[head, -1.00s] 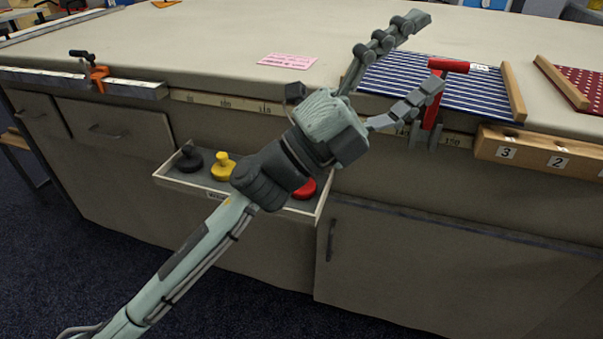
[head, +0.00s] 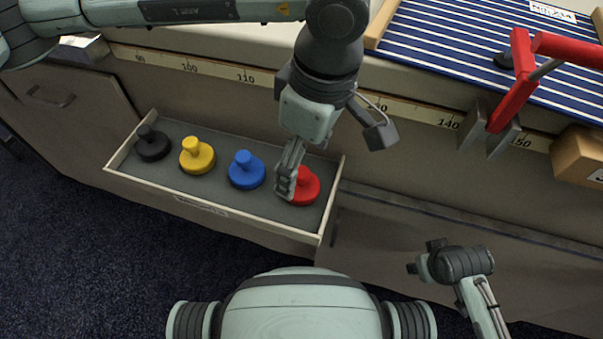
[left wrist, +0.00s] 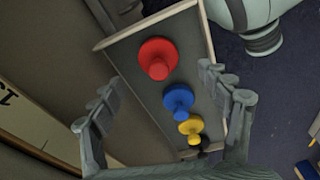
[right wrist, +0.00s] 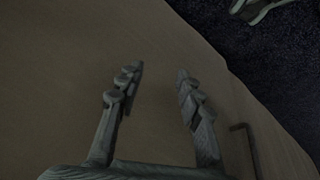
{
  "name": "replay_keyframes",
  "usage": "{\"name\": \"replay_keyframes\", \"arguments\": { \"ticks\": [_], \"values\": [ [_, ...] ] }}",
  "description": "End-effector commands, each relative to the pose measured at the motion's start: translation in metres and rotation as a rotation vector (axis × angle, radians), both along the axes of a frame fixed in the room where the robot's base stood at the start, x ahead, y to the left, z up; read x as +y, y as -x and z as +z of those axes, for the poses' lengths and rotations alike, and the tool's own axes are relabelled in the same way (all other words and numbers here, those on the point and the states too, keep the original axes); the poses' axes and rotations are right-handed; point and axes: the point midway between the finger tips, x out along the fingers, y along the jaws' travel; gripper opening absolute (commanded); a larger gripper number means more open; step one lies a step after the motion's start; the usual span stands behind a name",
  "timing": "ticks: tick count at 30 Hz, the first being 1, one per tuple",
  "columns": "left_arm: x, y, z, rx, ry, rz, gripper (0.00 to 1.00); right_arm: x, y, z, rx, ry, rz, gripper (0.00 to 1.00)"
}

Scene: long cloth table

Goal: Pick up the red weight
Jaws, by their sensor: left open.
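The red weight (head: 304,187), a round disc with a knob, stands at the right end of the open drawer (head: 325,222). In the left wrist view the red weight (left wrist: 157,58) is nearest. My left gripper (head: 335,155) points down over the drawer's right end, with one finger in front of the red weight and partly hiding it. Its fingers are spread (left wrist: 165,95) and hold nothing; the red weight lies beyond them. My right gripper (right wrist: 157,90) is open and empty, facing a plain brown surface.
Blue (head: 246,170), yellow (head: 197,156) and black (head: 152,144) weights stand left of the red one in the drawer.

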Motion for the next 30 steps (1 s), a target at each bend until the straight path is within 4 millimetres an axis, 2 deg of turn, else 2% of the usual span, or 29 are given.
{"name": "replay_keyframes", "arguments": {
  "ticks": [4,7,12,20,30],
  "values": [
    [0.002,-0.001,-0.017,0.005,0.001,0.001,0.77,0.002,0.001,-0.002,0.003,-0.007,-0.001,0.36],
    [0.003,-0.002,-0.032,0.006,0.001,0.001,0.77,0.008,-0.004,-0.015,0.003,-0.023,-0.003,0.36],
    [0.005,-0.005,-0.054,0.005,0.003,0.002,0.77,0.007,-0.004,-0.021,0.003,-0.024,-0.002,0.36],
    [0.005,-0.005,-0.058,0.003,0.004,0.000,0.77,0.006,-0.004,-0.022,0.003,-0.022,-0.003,0.36],
    [0.005,-0.005,-0.058,0.004,0.005,0.000,0.37,0.005,-0.005,-0.021,0.003,-0.021,-0.003,0.36]
  ]
}}
